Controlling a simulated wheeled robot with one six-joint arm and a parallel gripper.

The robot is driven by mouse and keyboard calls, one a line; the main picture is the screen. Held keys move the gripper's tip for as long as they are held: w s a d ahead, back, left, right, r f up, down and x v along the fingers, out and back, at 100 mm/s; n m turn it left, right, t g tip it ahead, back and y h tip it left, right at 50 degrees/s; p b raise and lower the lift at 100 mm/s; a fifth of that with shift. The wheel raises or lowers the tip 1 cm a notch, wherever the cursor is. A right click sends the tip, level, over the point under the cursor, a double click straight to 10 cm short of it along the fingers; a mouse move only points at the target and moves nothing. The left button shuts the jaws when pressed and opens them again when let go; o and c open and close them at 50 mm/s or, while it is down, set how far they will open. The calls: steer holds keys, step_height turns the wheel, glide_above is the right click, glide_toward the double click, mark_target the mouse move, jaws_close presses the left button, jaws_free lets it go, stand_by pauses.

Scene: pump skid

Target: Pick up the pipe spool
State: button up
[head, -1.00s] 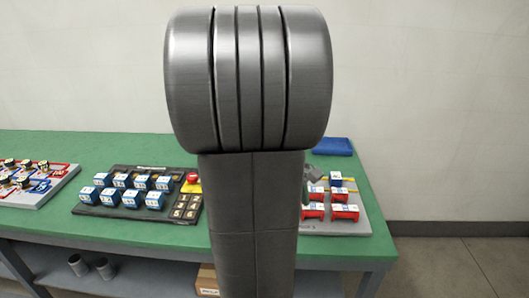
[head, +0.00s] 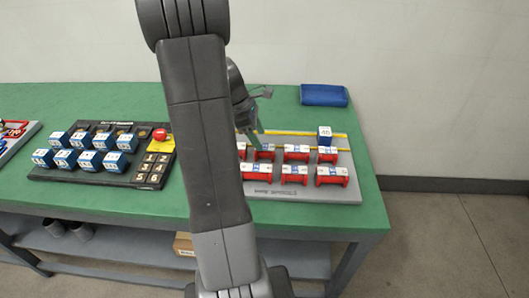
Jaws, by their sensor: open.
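Several red pipe spools with white and blue labels lie in two rows on a grey board (head: 300,189) at the right of the green table. One spool (head: 332,176) is at the front right, another (head: 294,175) is beside it, and a third (head: 297,153) is in the back row. My gripper (head: 258,108) is over the back left of the board, beyond my arm. It is open, and nothing shows between its fingers. My arm hides the board's left edge and part of the leftmost spools.
A blue block (head: 324,136) stands at the board's back right, near a yellow strip. A blue tray (head: 324,95) lies behind. A black panel (head: 60,172) with blue blocks and a red button (head: 160,134) is left of my arm.

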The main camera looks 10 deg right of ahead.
mark_target(265, 146)
steer(key=shift+w+x, duration=0.15)
steer(key=shift+x, duration=1.35)
steer(key=shift+w+x, duration=0.15)
steer(key=shift+x, duration=1.3)
steer(key=shift+d, duration=0.1)
steer(key=c, duration=1.2)
